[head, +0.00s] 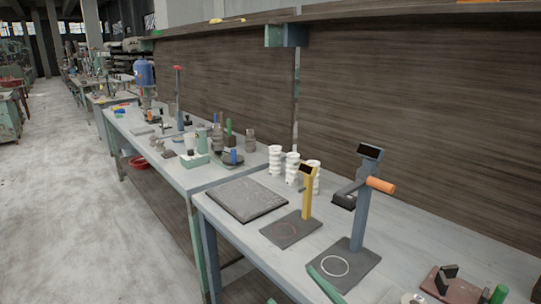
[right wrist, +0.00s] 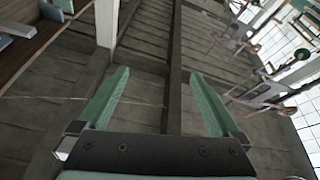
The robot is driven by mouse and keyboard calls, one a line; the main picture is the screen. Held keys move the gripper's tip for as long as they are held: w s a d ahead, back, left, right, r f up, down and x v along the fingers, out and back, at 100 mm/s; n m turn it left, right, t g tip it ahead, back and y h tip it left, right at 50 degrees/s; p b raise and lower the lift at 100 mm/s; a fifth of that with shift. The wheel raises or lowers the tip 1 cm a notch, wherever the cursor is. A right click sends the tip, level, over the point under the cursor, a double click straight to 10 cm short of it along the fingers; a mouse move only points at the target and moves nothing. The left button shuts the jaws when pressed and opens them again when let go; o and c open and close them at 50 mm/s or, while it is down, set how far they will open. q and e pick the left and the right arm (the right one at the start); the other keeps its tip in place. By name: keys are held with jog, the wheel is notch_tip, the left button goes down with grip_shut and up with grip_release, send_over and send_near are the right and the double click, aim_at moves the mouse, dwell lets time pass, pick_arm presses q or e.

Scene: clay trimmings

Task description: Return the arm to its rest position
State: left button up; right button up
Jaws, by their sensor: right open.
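My right gripper (head: 290,284) shows only as green fingers at the bottom edge of the head view, in front of the near workbench; the rest of it is cut off. In the right wrist view the two green fingers of the right gripper (right wrist: 163,85) stand wide apart with nothing between them. Grey planked surface and a dark beam show beyond the fingers, with no object close to them. My left gripper is in neither view.
The near workbench (head: 225,224) bears a dark flat slab (head: 247,199), a yellow stand (head: 307,192), a blue-grey stand with an orange handle (head: 361,210), white ribbed cylinders (head: 292,167) and a brown fixture (head: 452,288). A dark wall panel rises behind. Open floor (head: 70,210) lies left.

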jog(key=s+d+f+m+g+h+p, duration=0.1)
jog(key=d+f+m+h, duration=0.15)
jog(key=f, duration=0.35)
jog(key=s+d+f+m+h, duration=0.2)
jog(key=f+m+h, duration=0.1)
jog(key=f+h, duration=0.15)
jog(key=s+d+f+m+g+h+p, duration=0.1)
jog(key=d+f+m+h, duration=0.15)
jog(key=f, duration=0.45)
jog(key=s+d+f+m+g+h, duration=0.1)
jog(key=s+d+f+g+h, duration=0.2)
jog(key=s+f, duration=0.8)
jog(key=shift+s+d+g+p, duration=0.3)
jog(key=shift+d+g+p, duration=0.1)
jog(key=shift+d+g, duration=0.4)
jog(key=shift+a, duration=0.1)
